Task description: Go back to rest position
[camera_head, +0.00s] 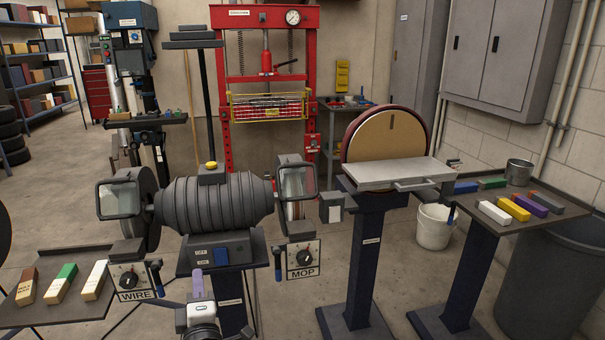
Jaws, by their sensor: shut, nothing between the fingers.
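My gripper (197,283) shows at the bottom, left of centre, with my white and dark wrist below it. Its pale purple fingers are together and hold nothing that I can see. It is in front of the dark pedestal of the bench grinder (215,203), below the grinder's body, and looks apart from it. I cannot tell the exact gap. Most of my arm is out of the frame.
Control boxes marked WIRE (130,277) and MOP (303,258) flank my gripper. A left tray (55,312) holds several coloured bars. A disc sander (385,140) and a side table (490,235) with more bars stand right. Open floor lies between the pedestals.

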